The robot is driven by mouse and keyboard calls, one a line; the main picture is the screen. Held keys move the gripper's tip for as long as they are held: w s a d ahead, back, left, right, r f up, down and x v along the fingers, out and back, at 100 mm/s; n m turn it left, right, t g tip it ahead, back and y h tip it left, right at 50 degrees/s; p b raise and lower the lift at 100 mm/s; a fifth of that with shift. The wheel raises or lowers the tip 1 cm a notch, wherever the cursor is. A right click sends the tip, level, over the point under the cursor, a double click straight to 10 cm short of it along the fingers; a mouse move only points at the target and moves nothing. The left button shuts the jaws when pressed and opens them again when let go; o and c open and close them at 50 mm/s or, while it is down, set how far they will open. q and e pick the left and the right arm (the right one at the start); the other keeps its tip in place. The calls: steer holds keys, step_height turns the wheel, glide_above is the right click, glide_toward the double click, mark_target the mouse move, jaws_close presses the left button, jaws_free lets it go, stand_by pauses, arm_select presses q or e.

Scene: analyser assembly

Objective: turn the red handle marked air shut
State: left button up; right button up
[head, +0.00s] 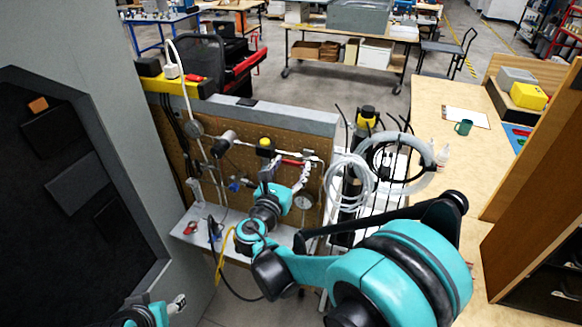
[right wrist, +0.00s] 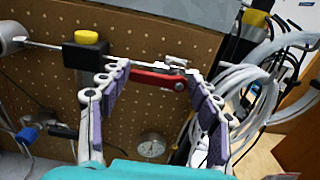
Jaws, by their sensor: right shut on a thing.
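The red handle (head: 292,162) sits on a thin metal pipe line in front of a brown pegboard panel. In the right wrist view the red handle (right wrist: 158,80) lies nearly level, roughly along the pipe, just below a silver fitting (right wrist: 176,64). No air marking is readable. My right gripper (head: 286,180) reaches up from below. In the right wrist view the right gripper's fingers (right wrist: 160,90) are at the two ends of the handle, closed on it. My left gripper (head: 177,303) shows only partly at the bottom left edge, away from the panel.
A black block with a yellow knob (right wrist: 88,48) sits left of the handle. A round gauge (head: 303,201) is below it. Coiled white hoses (head: 350,180) hang at right. A grey shelf (head: 205,225) lies under the panel; a dark cabinet (head: 70,190) stands left.

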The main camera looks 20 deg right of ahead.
mark_target(303, 165)
steer(key=shift+r+m, duration=0.1)
steer(key=shift+m, duration=0.2)
steer(key=m, duration=0.3)
steer(key=shift+s+d+r+m, duration=0.15)
steer(key=shift+d+r+m, duration=0.05)
steer(key=shift+r+m, duration=0.15)
steer(key=m, duration=0.4)
steer(key=shift+s+d+r+m, duration=0.2)
steer(key=shift+d+r+m, duration=0.05)
steer(key=shift+d+r, duration=0.1)
steer(key=m, duration=0.4)
steer(key=shift+s+d+r+m, duration=0.15)
steer(key=shift+s+d+m, duration=0.15)
steer(key=shift+d, duration=0.1)
steer(key=shift+s+d+m+b, duration=0.15)
steer(key=shift+d+m+b, duration=0.05)
steer(key=shift+m, duration=0.9)
steer(key=shift+s+d+m+b, duration=0.15)
steer(key=shift+d+m+b, duration=0.05)
steer(key=shift+m, duration=0.9)
steer(key=o, duration=1.2)
steer(key=shift+c, duration=0.2)
